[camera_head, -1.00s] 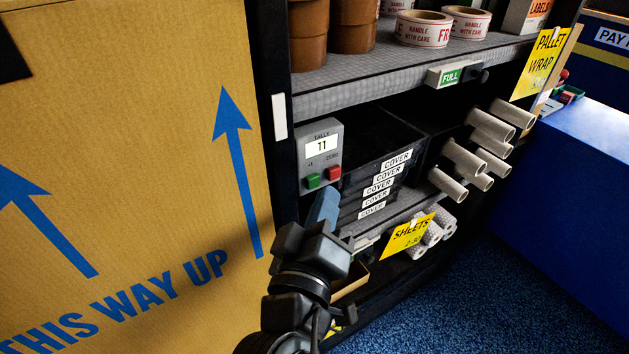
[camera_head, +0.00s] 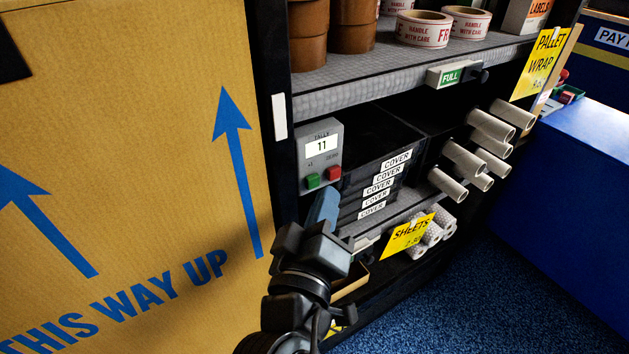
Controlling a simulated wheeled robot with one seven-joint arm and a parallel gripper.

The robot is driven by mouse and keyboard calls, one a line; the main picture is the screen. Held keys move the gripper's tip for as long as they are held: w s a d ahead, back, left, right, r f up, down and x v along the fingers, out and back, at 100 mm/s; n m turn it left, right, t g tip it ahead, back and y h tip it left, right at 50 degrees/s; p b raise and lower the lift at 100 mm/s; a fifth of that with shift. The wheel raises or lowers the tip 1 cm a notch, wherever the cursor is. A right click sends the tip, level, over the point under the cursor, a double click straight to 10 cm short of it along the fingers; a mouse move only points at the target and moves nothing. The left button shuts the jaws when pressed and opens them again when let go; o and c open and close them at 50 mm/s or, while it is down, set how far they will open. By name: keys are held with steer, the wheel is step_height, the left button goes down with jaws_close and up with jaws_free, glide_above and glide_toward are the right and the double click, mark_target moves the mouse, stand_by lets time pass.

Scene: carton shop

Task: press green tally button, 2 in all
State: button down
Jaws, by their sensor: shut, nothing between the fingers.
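A grey tally box (camera_head: 320,155) is fixed at the left end of the shelf unit, and its display (camera_head: 321,146) reads 11. The green tally button (camera_head: 313,181) sits at its lower left, and a red button (camera_head: 334,174) sits to the right of it. My gripper (camera_head: 324,205) is just below the green button, with its blue-grey fingers pointing up towards it. The fingers are together and hold nothing. A small gap shows between the fingertips and the button in this view.
A large cardboard carton (camera_head: 130,150) stands close on the left. Black cover trays (camera_head: 372,178) lie to the right of the tally box. A shelf edge (camera_head: 400,78) with tape rolls is above. Cardboard tubes (camera_head: 463,160) stick out at the right.

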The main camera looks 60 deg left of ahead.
steer(key=shift+a, duration=0.1)
steer(key=shift+a+b, duration=0.3)
steer(key=shift+b, duration=0.05)
steer(key=shift+s+a+b, duration=0.1)
steer(key=shift+a+b, duration=0.25)
steer(key=shift+a, duration=0.15)
stand_by(0.8)
steer(key=shift+d, duration=0.1)
steer(key=shift+d+p, duration=0.5)
steer(key=shift+d, duration=0.3)
steer(key=d+p, duration=0.2)
steer(key=d, duration=0.1)
steer(key=d+p, duration=0.1)
steer(key=d, duration=0.1)
steer(key=shift+w+p, duration=0.35)
